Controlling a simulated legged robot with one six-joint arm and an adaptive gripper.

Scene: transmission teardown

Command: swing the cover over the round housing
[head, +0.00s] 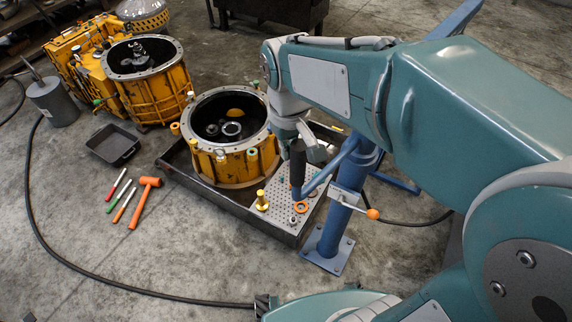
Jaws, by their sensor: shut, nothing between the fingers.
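A round yellow housing (228,168) with a grey metal rim stands open side up in the dark tray in the middle of the head view. Dark inner parts show inside it. A second yellow round body (158,95) with a wide grey flange stands behind it to the left, also open at the top. I cannot tell for certain which piece is the cover. My gripper (297,178) is dark, points down and is shut and empty, just right of the nearer housing, above the perforated plate. My arm and the blue stand partly hide the area around it.
A blue stand (333,232) with an orange-tipped handle (372,213) rises right of the tray (215,195). The perforated plate (278,215) holds small parts. An orange hammer (145,200), hand tools, a small black bin (112,145) and a black cable (75,262) lie on the floor.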

